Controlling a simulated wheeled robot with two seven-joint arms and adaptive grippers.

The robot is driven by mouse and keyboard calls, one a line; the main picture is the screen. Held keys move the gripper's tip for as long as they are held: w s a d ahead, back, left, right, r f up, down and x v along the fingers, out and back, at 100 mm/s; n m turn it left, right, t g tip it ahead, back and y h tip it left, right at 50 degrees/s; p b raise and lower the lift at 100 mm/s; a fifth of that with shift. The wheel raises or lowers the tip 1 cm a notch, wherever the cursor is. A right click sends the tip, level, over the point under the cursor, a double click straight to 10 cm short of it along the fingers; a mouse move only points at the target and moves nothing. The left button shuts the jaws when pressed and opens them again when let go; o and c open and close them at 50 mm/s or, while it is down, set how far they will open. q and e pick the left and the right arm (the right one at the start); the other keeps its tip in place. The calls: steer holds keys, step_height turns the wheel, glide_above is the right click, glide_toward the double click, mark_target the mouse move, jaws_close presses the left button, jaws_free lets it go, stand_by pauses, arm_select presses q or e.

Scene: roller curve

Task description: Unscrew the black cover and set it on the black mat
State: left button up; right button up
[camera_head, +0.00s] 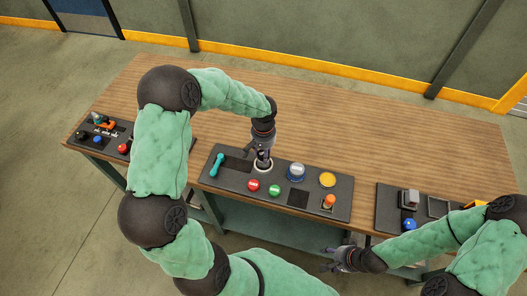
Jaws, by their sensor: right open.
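My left gripper (263,160) points down at a pale ring (256,169) on the dark middle panel (232,182). Its fingers hide what is inside the ring. The black cover cannot be made out clearly; whether the fingers are shut on it is too small to tell. A small black square (298,198), seemingly the black mat, lies bare at the panel's front, right of the green button. My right gripper (328,261) is open and empty, low in front of the table's front edge, away from the panel.
Other panels stand left and right (392,205). The wooden table (350,130) behind is clear.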

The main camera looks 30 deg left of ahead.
arm_select(q)
jaws_close()
steer(key=shift+f+n+b, duration=0.1)
steer(key=shift+n+b, duration=0.3)
steer(key=n+b, duration=0.3)
steer(key=n, duration=0.1)
steer(key=shift+n, duration=0.3)
steer(key=shift+n+b, duration=0.6)
steer(key=shift+n, duration=0.3)
steer(key=shift+n, duration=0.3)
